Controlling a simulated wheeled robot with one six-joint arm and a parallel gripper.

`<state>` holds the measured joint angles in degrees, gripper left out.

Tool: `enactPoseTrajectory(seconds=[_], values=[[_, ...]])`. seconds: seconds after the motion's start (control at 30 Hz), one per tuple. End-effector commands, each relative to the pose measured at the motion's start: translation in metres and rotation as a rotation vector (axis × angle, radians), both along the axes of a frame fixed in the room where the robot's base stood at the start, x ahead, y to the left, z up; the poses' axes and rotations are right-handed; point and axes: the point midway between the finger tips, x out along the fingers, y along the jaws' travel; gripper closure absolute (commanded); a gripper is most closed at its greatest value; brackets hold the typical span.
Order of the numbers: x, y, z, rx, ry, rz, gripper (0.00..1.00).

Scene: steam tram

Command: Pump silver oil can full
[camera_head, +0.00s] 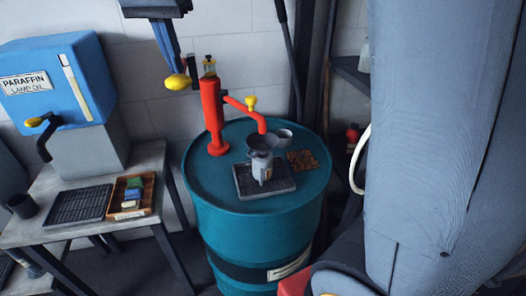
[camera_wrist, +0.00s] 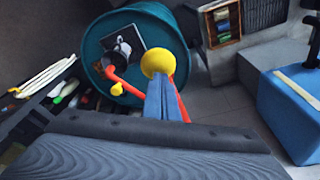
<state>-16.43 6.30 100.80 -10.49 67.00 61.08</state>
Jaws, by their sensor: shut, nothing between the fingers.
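The silver oil can (camera_head: 262,172) stands on a black drip tray (camera_head: 282,184) on top of a teal drum (camera_head: 220,185). A dark funnel (camera_head: 262,143) sits over the can and hides its top, below the spout of the red hand pump (camera_head: 212,115). The pump has a yellow lever knob (camera_head: 178,82) at its upper left and a yellow tap (camera_head: 251,103) on its spout. My gripper (camera_head: 172,70) is shut and empty, its blue fingertips right at the lever knob. In the wrist view the lever knob (camera_wrist: 158,62) shows just beyond the fingertips (camera_wrist: 160,82); contact is unclear.
A blue paraffin tank (camera_head: 60,80) stands on a grey block at the left. The table (camera_head: 150,165) holds a black grate, a wooden box of coloured blocks (camera_head: 130,200) and a dark cup (camera_head: 22,205). A small grey cup (camera_head: 285,135) and a brown mat (camera_head: 302,160) are on the drum.

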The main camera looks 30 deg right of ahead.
Motion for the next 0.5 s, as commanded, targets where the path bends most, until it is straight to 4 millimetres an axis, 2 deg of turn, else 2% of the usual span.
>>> enactPoseTrajectory(seconds=[0.5], values=[[-0.001, 0.000, 0.044, 0.000, 0.001, 0.000, 1.00]])
